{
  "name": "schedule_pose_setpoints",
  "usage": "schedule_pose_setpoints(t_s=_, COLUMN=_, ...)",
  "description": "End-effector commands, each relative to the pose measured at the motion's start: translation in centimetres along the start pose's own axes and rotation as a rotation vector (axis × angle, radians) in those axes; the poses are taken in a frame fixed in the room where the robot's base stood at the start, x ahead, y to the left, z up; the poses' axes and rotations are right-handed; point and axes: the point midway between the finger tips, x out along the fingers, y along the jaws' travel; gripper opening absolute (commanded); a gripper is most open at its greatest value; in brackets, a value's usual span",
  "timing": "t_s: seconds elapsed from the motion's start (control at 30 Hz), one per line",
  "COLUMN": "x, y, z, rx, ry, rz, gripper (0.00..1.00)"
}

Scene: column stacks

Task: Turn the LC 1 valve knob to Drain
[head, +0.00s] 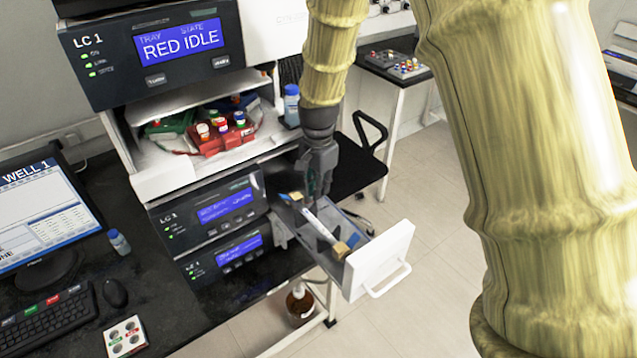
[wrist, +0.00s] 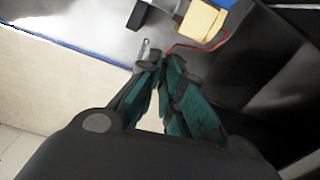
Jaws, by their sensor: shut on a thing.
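My gripper (head: 313,192) reaches down over the rear of an open drawer (head: 379,252) below the LC 1 unit. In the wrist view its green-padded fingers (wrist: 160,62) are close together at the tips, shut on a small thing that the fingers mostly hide. I cannot make out whether it is the valve knob, and no knob or Drain marking is readable in either view. A white and blue column with tan ends (head: 325,222) lies in the drawer. One tan block (wrist: 203,20) shows just beyond the fingertips, with a thin red wire beside it.
The top LC 1 panel (head: 158,52) reads RED IDLE. An open shelf below holds a red rack (head: 222,138) of capped vials. Two lower LC 1 panels (head: 211,212) sit left of the drawer. A monitor (head: 45,215) stands at left. Floor is clear right of the drawer.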

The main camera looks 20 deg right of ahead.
Motion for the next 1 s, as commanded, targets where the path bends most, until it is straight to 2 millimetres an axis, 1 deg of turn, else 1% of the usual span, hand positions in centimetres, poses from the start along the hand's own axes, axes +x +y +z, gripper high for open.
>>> schedule_pose_setpoints(t_s=0.03, x=-0.31, y=-0.08, z=-0.14, rx=-0.043, ry=0.001, rz=-0.003, gripper=0.00)
schedule_pose_setpoints(t_s=0.5, x=-0.28, y=-0.11, z=-0.15, rx=-0.458, ry=0.002, rz=-0.003, gripper=0.00)
schedule_pose_setpoints(t_s=0.7, x=-0.25, y=-0.13, z=-0.16, rx=-0.579, ry=0.003, rz=-0.003, gripper=0.00)
schedule_pose_setpoints(t_s=1.0, x=-0.20, y=-0.15, z=-0.15, rx=-0.670, ry=0.004, rz=-0.003, gripper=0.00)
